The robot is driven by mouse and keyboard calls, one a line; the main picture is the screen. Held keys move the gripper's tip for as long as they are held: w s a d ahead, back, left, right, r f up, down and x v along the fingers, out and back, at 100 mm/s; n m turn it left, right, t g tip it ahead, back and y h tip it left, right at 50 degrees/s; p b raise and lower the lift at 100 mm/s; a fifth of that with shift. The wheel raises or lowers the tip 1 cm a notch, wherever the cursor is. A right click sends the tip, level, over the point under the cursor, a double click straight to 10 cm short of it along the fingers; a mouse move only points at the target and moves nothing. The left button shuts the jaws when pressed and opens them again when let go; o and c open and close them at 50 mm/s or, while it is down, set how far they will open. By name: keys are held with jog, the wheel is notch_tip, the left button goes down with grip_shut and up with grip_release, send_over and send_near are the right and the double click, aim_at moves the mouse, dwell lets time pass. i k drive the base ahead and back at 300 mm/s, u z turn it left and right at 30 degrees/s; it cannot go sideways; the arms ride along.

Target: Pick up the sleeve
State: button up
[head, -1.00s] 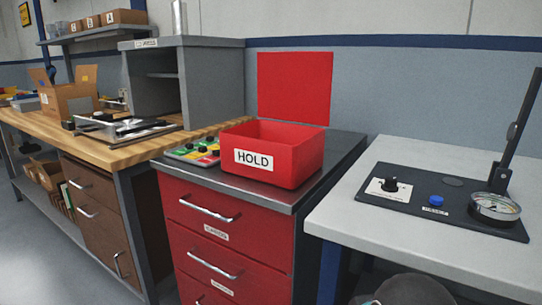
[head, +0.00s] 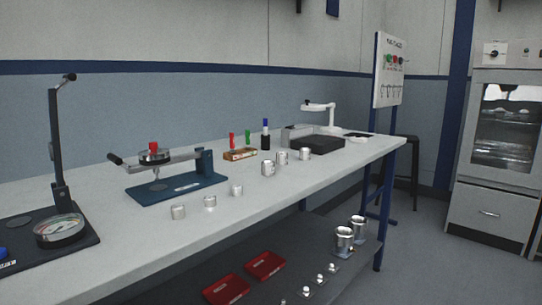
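Several short metal cylinders stand on the light grey bench (head: 330,172), and I cannot tell which of them is the sleeve. Three small ones stand toward the front: a left one (head: 178,212), a middle one (head: 210,202) and a right one (head: 237,190). Three larger ones stand farther back: a near one (head: 268,169), a middle one (head: 282,158) and a far one (head: 305,154). Two shiny, larger cylinders (head: 344,241) stand on the lower shelf. My gripper is not in view.
A blue-based lever fixture (head: 178,188) and a dial gauge stand (head: 60,230) occupy the bench's left part. Behind are marker-like tools (head: 265,135) and a dark tray (head: 325,145). Red trays (head: 265,266) lie below. An oven-like cabinet (head: 495,140) stands right, beyond open floor.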

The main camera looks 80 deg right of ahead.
aim_at(305, 154)
jog(key=z, duration=5.35)
jog(key=i, duration=1.25)
jog(key=u, duration=2.8)
